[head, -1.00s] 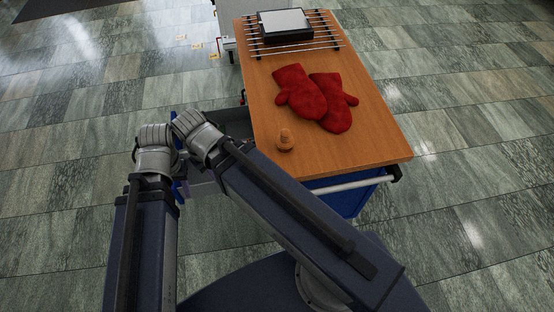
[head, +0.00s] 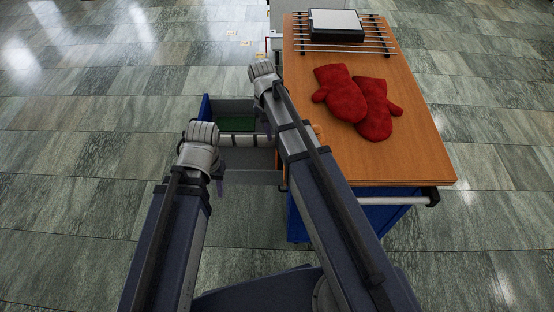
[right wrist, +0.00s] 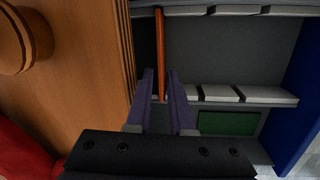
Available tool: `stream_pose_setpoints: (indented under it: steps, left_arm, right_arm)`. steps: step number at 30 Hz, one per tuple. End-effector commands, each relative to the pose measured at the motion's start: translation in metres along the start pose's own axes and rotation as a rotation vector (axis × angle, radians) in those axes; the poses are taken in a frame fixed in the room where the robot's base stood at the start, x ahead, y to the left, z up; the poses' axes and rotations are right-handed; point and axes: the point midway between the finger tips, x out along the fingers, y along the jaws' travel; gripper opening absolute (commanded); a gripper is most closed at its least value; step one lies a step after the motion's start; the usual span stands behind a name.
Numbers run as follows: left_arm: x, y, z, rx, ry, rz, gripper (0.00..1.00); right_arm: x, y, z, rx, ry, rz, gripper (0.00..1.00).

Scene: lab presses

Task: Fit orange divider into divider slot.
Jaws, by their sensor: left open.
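The thin orange divider (right wrist: 160,45) stands edge-on at the left end of the open drawer in the right wrist view, running between the far rail and the near rail. My right gripper (right wrist: 161,78) has its two purple fingers close on both sides of it. Whether the divider's ends sit in slots cannot be told. In the head view a sliver of orange (head: 277,156) shows beside my right forearm. Pale slotted rails (right wrist: 245,94) with dark gaps run along the drawer. My left gripper (head: 220,184) hangs open and empty left of the drawer, mostly hidden by its wrist.
The wooden tabletop (head: 420,140) lies right of the drawer, with red mitts (head: 358,101) and a rack bearing a dark device (head: 336,25). A wooden knob (right wrist: 25,40) stands near the edge. A green piece (head: 237,124) lies in the drawer. Floor to the left is clear.

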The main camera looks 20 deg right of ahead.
Motion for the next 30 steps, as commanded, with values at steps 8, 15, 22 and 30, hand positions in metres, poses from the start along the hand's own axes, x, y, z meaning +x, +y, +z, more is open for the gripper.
stream_pose_setpoints:
  steps: [8,15,22,30]
  left_arm:
    - [0.01,0.001,-0.001,0.0,0.0,0.0,0.45]
    - [0.03,0.003,-0.002,0.0,0.0,0.0,0.45]
    - [0.058,0.006,-0.003,0.001,0.0,0.0,0.45]
    - [0.06,0.006,-0.004,0.001,0.0,0.0,0.45]
  right_arm:
    - [0.01,0.0,0.0,-0.001,0.001,0.0,0.21]
    - [0.03,0.0,-0.003,-0.001,0.001,0.0,0.21]
    - [0.059,0.0,-0.004,-0.001,0.001,0.0,0.21]
    - [0.061,0.001,-0.004,-0.001,0.001,0.0,0.21]
